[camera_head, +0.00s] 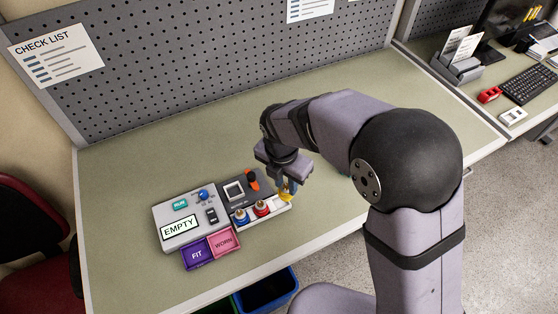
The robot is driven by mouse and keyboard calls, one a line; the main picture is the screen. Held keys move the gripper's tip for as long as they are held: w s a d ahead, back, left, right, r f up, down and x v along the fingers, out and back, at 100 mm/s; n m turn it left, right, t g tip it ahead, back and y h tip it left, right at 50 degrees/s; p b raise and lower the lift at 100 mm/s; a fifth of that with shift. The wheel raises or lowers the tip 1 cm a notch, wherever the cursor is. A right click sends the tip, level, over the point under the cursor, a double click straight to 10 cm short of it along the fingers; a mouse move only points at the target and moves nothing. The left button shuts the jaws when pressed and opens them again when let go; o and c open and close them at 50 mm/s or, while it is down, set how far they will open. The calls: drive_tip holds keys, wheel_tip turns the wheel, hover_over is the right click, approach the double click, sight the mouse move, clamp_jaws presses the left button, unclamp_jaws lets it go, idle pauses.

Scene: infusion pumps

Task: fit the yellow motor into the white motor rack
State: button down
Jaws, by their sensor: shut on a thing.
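The yellow motor (285,194) is between the fingertips of my gripper (287,184), at the right end of the white motor rack (272,213). My gripper points down and is shut on the yellow motor. A red motor (261,208) and a blue motor (241,215) stand in the rack to its left. The yellow motor is small here, and I cannot tell whether it is seated in the rack or just above it. The fingers hide part of it.
A grey pump station with an EMPTY display (180,228) stands left of the rack. A purple FIT tray (197,252) and a pink WORN tray (224,240) sit in front. A pegboard (220,70) stands behind. The table to the left is clear.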

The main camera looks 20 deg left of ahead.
drive_tip(key=shift+w+a+f, duration=0.35)
drive_tip(key=shift+a+f, duration=0.15)
drive_tip(key=shift+f, duration=0.1)
drive_tip(key=shift+w+a+n, duration=0.5)
drive_tip(key=shift+a, duration=0.1)
drive_tip(key=shift+f+b, duration=2.45)
drive_tip(key=shift+f, duration=0.1)
drive_tip(key=shift+p, duration=0.6)
drive_tip(key=shift+f+b, duration=0.6)
drive_tip(key=shift+f, duration=0.5)
drive_tip(key=c, duration=1.7)
unclamp_jaws()
drive_tip(key=shift+c, duration=0.2)
drive_tip(key=shift+r, duration=0.1)
